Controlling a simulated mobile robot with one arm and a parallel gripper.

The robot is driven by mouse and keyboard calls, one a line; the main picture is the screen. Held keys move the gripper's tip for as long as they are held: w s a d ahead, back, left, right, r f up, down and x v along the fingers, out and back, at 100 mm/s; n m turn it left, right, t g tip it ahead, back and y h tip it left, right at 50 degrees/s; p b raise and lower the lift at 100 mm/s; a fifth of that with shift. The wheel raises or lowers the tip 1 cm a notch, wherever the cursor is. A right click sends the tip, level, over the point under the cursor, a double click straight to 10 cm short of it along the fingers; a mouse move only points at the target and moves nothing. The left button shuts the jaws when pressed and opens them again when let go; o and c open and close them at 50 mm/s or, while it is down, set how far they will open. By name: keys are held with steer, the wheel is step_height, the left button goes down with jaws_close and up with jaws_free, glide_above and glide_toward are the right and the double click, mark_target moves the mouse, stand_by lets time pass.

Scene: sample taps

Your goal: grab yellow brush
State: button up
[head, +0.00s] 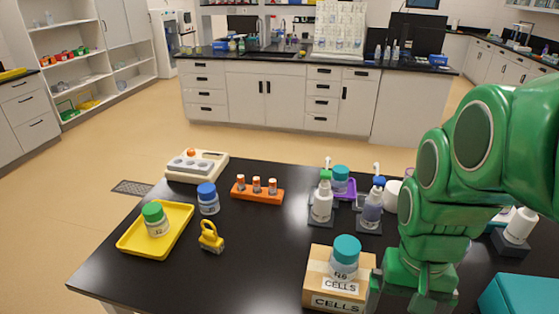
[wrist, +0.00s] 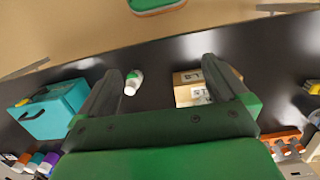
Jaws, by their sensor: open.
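The yellow brush (head: 210,238) stands on the black table, right of the yellow tray, with its loop handle up. A yellow thing at the right edge of the wrist view (wrist: 314,87) looks like the same brush, partly cut off. My gripper (wrist: 164,65) is open, with its two fingers spread and nothing held between them. In the head view my green arm comes in from the right, and the gripper is low at the front right, beside the cardboard box and well right of the brush.
The cardboard box (head: 318,283) carries a teal-lidded jar (head: 345,257) between brush and gripper. A yellow tray (head: 130,242) holds a green-lidded jar (head: 155,219). A blue-lidded jar (head: 208,200) stands just behind the brush. An orange rack (head: 258,196) is farther back. A teal box (head: 520,294) is right.

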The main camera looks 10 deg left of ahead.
steer(key=w+a, duration=0.8)
steer(key=w, duration=0.4)
steer(key=m+t, duration=0.2)
glide_above(209, 232)
steer(key=f, duration=1)
steer(key=shift+w+d+f, duration=0.15)
steer(key=shift+d+f, duration=0.1)
steer(key=shift+d, duration=0.15)
steer(key=shift+a+f, duration=0.3)
steer(key=shift+a, duration=0.1)
steer(key=shift+f, duration=3.8)
steer(key=shift+c, duration=0.5)
